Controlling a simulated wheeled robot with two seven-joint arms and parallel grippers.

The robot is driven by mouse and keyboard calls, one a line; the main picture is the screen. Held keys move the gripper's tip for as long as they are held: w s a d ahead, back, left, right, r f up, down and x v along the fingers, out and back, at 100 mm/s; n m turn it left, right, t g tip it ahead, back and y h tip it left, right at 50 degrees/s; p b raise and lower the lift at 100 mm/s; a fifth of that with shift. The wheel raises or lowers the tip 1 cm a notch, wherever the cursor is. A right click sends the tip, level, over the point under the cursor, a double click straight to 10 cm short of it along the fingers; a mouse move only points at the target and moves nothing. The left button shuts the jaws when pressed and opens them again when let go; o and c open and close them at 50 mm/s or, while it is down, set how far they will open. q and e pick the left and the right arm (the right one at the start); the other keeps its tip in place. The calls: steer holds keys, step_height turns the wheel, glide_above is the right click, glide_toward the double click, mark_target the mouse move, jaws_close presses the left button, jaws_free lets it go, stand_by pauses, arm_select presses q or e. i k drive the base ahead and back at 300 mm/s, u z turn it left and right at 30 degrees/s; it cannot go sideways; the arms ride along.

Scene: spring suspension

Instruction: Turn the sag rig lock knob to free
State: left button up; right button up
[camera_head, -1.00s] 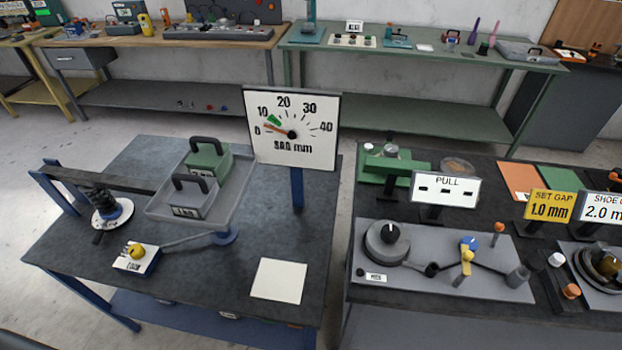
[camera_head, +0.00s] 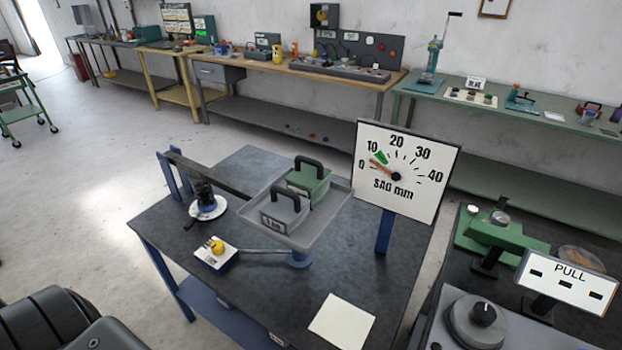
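The sag rig stands on a dark table (camera_head: 262,172). Its lock knob (camera_head: 217,246) is yellow and sits on a small white plate (camera_head: 229,260) at the table's front left; the lettering is too small to read. A tray (camera_head: 325,222) holds a grey weight (camera_head: 284,216) and a green weight (camera_head: 309,181). The spring unit (camera_head: 203,197) stands on a white disc under a dark beam (camera_head: 215,175). The dial sign (camera_head: 405,172), marked SAG mm, has its orange needle near the green mark, below 10. Neither gripper shows in view.
A white square sheet (camera_head: 341,320) lies at the table's front right. A second bench with a PULL sign (camera_head: 567,282) and a round dial knob (camera_head: 483,314) stands to the right. Open floor (camera_head: 80,200) lies to the left. Dark parts of my own body show at lower left.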

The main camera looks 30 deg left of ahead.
mark_target(216, 246)
steer(key=u, duration=1.2)
